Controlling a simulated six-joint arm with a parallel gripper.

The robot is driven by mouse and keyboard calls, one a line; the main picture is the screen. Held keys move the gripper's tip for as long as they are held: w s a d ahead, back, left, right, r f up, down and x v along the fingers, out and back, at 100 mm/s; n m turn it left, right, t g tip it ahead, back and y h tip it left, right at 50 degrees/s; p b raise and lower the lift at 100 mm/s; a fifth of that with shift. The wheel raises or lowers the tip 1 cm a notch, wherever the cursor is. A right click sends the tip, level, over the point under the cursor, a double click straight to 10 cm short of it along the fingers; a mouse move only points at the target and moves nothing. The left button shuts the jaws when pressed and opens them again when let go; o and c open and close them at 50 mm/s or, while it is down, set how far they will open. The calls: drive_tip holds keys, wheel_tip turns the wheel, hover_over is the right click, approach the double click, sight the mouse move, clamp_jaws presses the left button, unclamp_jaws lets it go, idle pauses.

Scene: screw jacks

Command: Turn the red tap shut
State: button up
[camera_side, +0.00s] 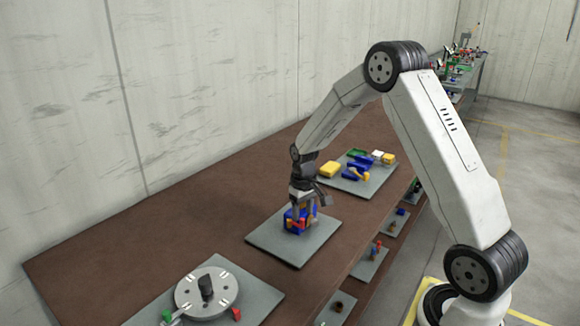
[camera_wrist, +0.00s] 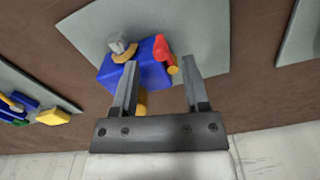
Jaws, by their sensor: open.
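The red tap (camera_wrist: 164,50) is a small red lever with an orange end, at the right side of a blue block (camera_wrist: 112,74) in the wrist view. The block also shows in the side view (camera_side: 291,226), on the middle grey plate. It carries a grey knob with a yellow collar (camera_wrist: 124,56). My gripper (camera_wrist: 160,60) is open, its two fingers apart, with the red tap showing between their tips. In the side view my gripper (camera_side: 306,212) is down at the block and partly hides it. I cannot tell whether a finger touches the tap.
A grey plate with a round disc fixture (camera_side: 207,292) lies at the front left. Another plate behind holds yellow (camera_side: 330,170), blue and green parts. More parts sit on a lower shelf at the right. The brown bench top (camera_side: 150,230) is clear at the left.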

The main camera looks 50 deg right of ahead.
sight(302, 219)
drive_tip(key=shift+r, duration=2.75)
drive_tip(key=s+a+n+t, duration=0.2)
drive_tip(key=s+a, duration=1.2)
drive_tip(key=a, duration=0.3)
drive_tip(key=shift+s+a+r+n+t, duration=0.2)
drive_tip(key=shift+r+n+t, duration=0.1)
drive_tip(key=shift+n, duration=0.1)
